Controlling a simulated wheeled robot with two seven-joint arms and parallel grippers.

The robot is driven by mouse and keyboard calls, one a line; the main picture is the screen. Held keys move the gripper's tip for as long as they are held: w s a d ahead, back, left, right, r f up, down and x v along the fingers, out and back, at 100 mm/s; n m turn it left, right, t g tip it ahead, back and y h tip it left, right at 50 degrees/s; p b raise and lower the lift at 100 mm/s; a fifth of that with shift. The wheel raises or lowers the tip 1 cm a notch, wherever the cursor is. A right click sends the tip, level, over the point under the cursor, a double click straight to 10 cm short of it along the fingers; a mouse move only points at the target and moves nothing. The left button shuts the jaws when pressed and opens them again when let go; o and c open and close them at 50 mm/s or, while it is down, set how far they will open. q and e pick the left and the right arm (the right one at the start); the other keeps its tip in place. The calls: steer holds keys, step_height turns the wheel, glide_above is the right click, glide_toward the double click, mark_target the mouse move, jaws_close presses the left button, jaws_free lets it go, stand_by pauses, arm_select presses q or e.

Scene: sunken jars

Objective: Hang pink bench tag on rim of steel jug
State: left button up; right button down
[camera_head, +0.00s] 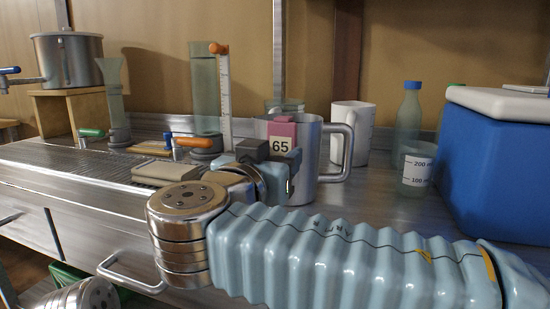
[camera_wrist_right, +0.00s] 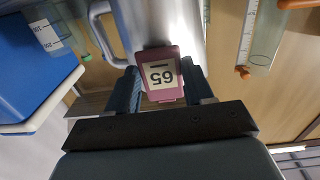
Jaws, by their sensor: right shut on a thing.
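The pink bench tag (camera_head: 283,128) has a white label reading 65. It is at the front of the steel jug (camera_head: 311,150), close to rim height, with its label facing me. My right gripper (camera_head: 272,165) is shut on the tag, just in front of the jug. In the right wrist view the tag (camera_wrist_right: 161,75) appears upside down between the two fingers (camera_wrist_right: 165,88), against the jug's wall (camera_wrist_right: 160,22). I cannot tell whether the tag touches the jug or is hooked over its rim. The jug stands upright, handle to the right. My left gripper is out of view.
A white jug (camera_head: 349,130) stands behind the steel jug. A beaker (camera_head: 415,172), a blue-capped bottle (camera_head: 409,115) and a blue cool box (camera_head: 495,165) are to the right. Tall glass cylinders (camera_head: 205,95) and a steel pot (camera_head: 68,60) on a wooden stand are at left.

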steer(key=shift+c, duration=1.8)
jaws_free()
steer(key=v, duration=1.4)
steer(key=shift+a, duration=0.1)
steer(key=shift+b+v, duration=0.4)
steer(key=shift+v, duration=2.5)
steer(key=shift+r, duration=0.1)
